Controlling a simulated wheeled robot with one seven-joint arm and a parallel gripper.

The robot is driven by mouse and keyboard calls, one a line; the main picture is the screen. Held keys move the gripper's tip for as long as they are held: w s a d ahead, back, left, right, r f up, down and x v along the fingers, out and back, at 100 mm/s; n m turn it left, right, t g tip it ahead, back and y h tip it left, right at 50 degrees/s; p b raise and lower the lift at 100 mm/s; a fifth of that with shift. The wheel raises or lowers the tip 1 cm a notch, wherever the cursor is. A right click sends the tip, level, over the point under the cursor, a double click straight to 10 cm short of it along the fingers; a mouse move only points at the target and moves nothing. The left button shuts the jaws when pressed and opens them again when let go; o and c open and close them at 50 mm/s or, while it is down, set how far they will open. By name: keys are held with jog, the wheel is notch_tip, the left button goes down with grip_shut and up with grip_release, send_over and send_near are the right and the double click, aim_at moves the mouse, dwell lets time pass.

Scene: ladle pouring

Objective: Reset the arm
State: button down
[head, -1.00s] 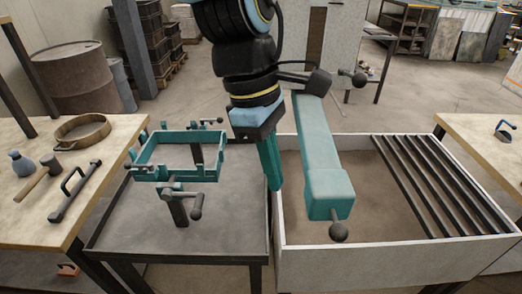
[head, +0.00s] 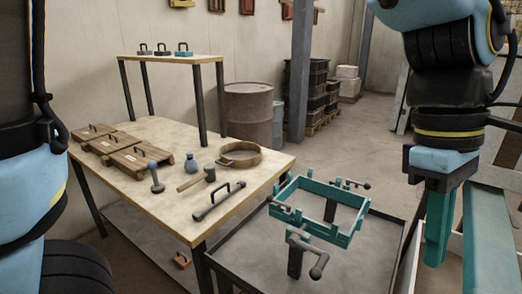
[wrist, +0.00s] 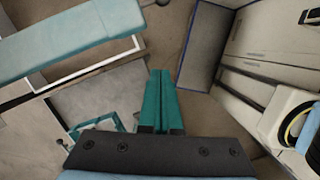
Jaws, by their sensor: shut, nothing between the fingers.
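My gripper (head: 438,226) hangs at the right of the head view, pointing down, with its teal fingers together and nothing held. It also shows in the wrist view (wrist: 161,100), where the two fingers lie side by side. A long teal beam-like piece (head: 487,235) is just right of the gripper in the head view, partly cut off by the edge. The same piece spans the upper left of the wrist view (wrist: 70,40). The fingers look apart from it in the wrist view.
A teal square frame with clamps (head: 316,226) stands on a dark tray table (head: 350,275) left of the gripper. A wooden workbench (head: 140,190) holds a round sieve-like ring (head: 240,154), a mallet (head: 197,180), a bar handle (head: 219,201) and wooden boards. A rusty barrel (head: 248,112) stands behind.

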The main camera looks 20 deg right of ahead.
jog(key=w+a+f+t, duration=0.1)
jog(key=w+a+f, duration=0.15)
jog(key=w, duration=0.65)
jog(key=w+a+f+t+h, duration=0.1)
jog(key=w+a, duration=0.3)
jog(key=w, duration=0.5)
jog(key=w+a+f, duration=0.2)
jog(key=w+a, duration=0.2)
jog(key=w, duration=0.5)
jog(key=w+a+f+m, duration=0.1)
jog(key=w+a, duration=0.2)
jog(key=a, duration=0.5)
jog(key=w+a+f+t, duration=0.1)
jog(key=w+a+f, duration=0.1)
jog(key=a, duration=0.7)
jog(key=w+a+f+m+t+y, duration=0.1)
jog(key=w+a, duration=0.3)
jog(key=a, duration=0.5)
jog(key=shift+f+m, duration=0.3)
jog(key=shift+f, duration=0.2)
jog(key=c, duration=1.6)
grip_release()
